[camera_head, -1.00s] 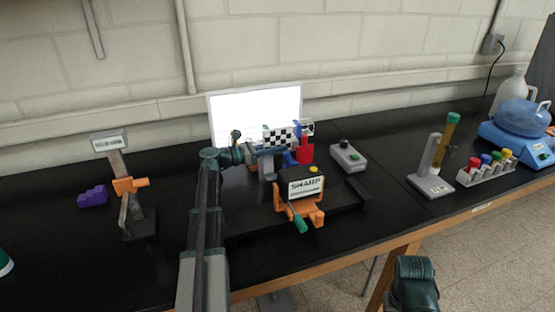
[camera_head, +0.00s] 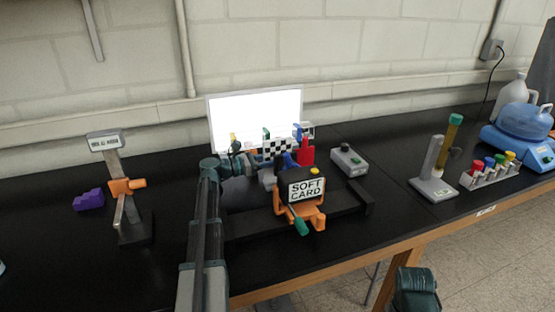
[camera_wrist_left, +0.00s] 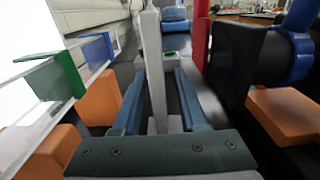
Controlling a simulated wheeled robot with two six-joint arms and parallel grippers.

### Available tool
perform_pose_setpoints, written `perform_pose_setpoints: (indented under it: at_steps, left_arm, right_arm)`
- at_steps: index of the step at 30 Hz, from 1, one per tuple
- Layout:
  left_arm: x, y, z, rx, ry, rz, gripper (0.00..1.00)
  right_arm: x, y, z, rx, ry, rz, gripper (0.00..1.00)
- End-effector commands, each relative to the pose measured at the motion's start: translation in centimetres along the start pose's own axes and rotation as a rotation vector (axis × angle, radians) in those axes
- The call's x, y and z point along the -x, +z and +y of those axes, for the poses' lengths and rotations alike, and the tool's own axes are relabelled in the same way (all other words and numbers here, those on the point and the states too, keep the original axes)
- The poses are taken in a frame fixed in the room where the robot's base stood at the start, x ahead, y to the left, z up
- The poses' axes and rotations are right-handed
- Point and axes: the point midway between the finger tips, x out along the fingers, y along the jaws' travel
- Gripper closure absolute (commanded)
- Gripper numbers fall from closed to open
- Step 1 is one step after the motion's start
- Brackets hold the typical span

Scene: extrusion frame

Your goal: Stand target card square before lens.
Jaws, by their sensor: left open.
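The black-and-white checkered target card (camera_head: 277,148) stands behind the display, in front of the bright white panel (camera_head: 255,115). Blue and red parts beside it partly hide the lens area. A black block (camera_wrist_left: 245,65) with a blue ring (camera_wrist_left: 290,55) is at right in the left wrist view; it may be the lens unit. My left gripper (camera_wrist_left: 158,100) is open around a pale upright piece (camera_wrist_left: 155,65), with gaps at both fingers. I cannot tell whether this piece is the card's edge or its holder.
A red part (camera_head: 305,153) and a grey button box (camera_head: 348,160) are nearby. Clear plates with green (camera_wrist_left: 70,74) and blue clips stand left of my fingers. The left bench has a purple block (camera_head: 88,200).

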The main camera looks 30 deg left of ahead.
Motion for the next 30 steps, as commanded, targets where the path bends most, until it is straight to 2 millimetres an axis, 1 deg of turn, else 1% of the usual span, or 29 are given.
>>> perform_pose_setpoints:
  at_steps: [6, 8, 15, 21, 24, 30]
  left_arm:
    - [0.2, 0.5, 0.0, 0.000, 0.001, 0.000, 0.58]
    - [1.1, 0.3, 0.0, 0.000, 0.002, 0.000, 0.58]
    - [6.1, 0.3, 0.0, 0.000, 0.003, 0.000, 0.58]
    - [9.6, 0.3, 0.0, 0.000, 0.002, 0.000, 0.58]
    - [10.8, 0.3, 0.0, 0.000, 0.002, 0.000, 0.58]
    - [12.0, 0.3, 0.0, 0.000, 0.001, 0.000, 0.58]
  right_arm:
    - [0.5, 0.0, 0.0, 0.000, 0.000, 0.000, 0.50]
    - [0.3, 0.0, 0.0, 0.000, 0.000, 0.000, 0.50]
    - [0.3, 0.0, 0.0, 0.000, 0.000, 0.000, 0.50]
    - [0.3, 0.0, 0.0, 0.000, 0.000, 0.000, 0.50]
    - [0.3, 0.0, 0.0, 0.000, 0.000, 0.000, 0.50]
    - [0.3, 0.0, 0.0, 0.000, 0.000, 0.000, 0.50]
